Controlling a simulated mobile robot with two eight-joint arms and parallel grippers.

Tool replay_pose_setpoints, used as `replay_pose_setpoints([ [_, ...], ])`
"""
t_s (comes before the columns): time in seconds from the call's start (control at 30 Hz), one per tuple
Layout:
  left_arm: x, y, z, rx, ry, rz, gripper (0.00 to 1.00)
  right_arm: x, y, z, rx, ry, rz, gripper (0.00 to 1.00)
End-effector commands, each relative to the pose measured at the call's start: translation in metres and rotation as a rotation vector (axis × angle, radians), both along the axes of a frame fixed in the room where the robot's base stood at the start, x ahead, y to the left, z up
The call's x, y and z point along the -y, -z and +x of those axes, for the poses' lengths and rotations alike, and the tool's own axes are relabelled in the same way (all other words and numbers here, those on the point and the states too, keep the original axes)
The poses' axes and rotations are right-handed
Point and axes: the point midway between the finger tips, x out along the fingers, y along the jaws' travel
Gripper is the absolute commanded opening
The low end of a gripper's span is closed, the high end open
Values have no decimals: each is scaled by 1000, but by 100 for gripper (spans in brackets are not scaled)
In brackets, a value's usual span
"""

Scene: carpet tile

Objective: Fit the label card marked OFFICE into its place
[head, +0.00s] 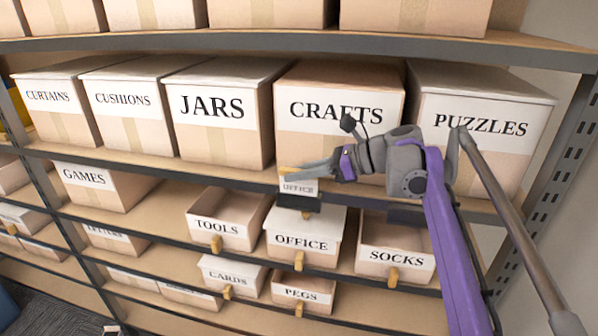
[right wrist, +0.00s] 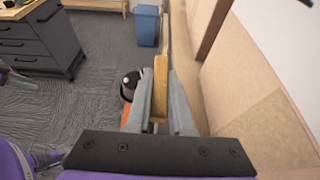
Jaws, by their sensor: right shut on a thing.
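The OFFICE label card (head: 298,188) is small and white with dark lettering. It hangs upright below my right gripper (head: 300,172), in front of the shelf edge under the CRAFTS box. My right gripper is shut on the card's wooden grip, which shows between the fingers in the right wrist view (right wrist: 160,85). A dark label holder (head: 298,204) on the shelf edge is just below the card. I cannot tell whether the card touches it. The OFFICE box (head: 302,242) stands on the shelf below. My left gripper is not in view.
Another dark holder (head: 405,214) is on the edge to the right. Boxes marked CRAFTS (head: 345,84), PUZZLES (head: 480,125), TOOLS (head: 218,230) and SOCKS (head: 396,260) stand close around. A metal upright (head: 560,160) bounds the shelves at right. Open carpet (right wrist: 60,108) lies beyond the shelves.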

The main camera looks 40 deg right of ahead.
Motion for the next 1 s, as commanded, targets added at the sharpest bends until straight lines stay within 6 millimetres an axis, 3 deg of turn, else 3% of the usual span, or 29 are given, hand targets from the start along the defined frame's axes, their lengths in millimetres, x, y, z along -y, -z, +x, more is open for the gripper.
replay_pose_setpoints([
  [1.0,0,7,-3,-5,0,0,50,0,14,0,0,0,0,0],
])
